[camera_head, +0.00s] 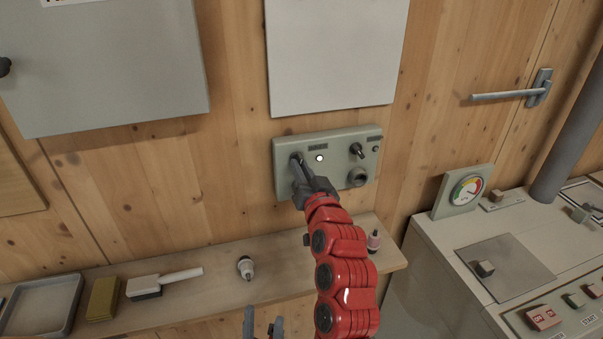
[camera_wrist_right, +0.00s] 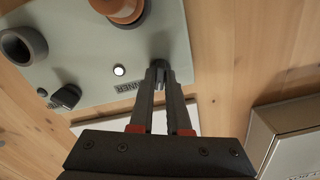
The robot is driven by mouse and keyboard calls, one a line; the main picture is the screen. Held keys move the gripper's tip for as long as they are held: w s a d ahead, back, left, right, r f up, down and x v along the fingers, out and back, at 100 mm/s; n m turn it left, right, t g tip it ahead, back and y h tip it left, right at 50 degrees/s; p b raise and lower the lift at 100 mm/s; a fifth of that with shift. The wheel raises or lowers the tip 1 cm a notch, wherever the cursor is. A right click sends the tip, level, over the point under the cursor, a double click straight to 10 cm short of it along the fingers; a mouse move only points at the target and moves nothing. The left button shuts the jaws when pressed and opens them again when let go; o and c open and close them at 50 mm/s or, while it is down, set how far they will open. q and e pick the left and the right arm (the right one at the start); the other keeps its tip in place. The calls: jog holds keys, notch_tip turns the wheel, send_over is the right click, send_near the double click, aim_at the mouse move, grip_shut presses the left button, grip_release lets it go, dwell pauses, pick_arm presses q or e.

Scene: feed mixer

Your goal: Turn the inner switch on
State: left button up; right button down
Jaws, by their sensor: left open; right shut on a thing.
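The grey-green switch panel (camera_head: 285,184) is mounted on the wooden wall. The inner switch (camera_wrist_right: 160,66) is at its left end beside the INNER label (camera_wrist_right: 131,87), mostly covered by my fingers. A lit white lamp (camera_head: 319,158) is just right of it in the head view; it also shows in the wrist view (camera_wrist_right: 119,71). My right gripper (camera_head: 298,165) is shut on the inner switch, with its fingertips at the panel face in the wrist view (camera_wrist_right: 158,74). My left gripper (camera_head: 263,323) is open and empty at the bottom edge, below the shelf.
A second dark switch (camera_head: 357,150) and a grey round fitting (camera_head: 357,177) are on the panel's right. An orange round part (camera_wrist_right: 122,9) shows in the wrist view. Below is a shelf (camera_head: 215,292) with a brush (camera_head: 163,282) and small bottles. A machine cabinet (camera_head: 440,262) stands right.

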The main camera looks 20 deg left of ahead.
jog(key=shift+f+m, duration=0.1)
jog(key=shift+m, duration=1.5)
jog(key=c, duration=0.9)
grip_release()
jog(key=shift+s, duration=0.1)
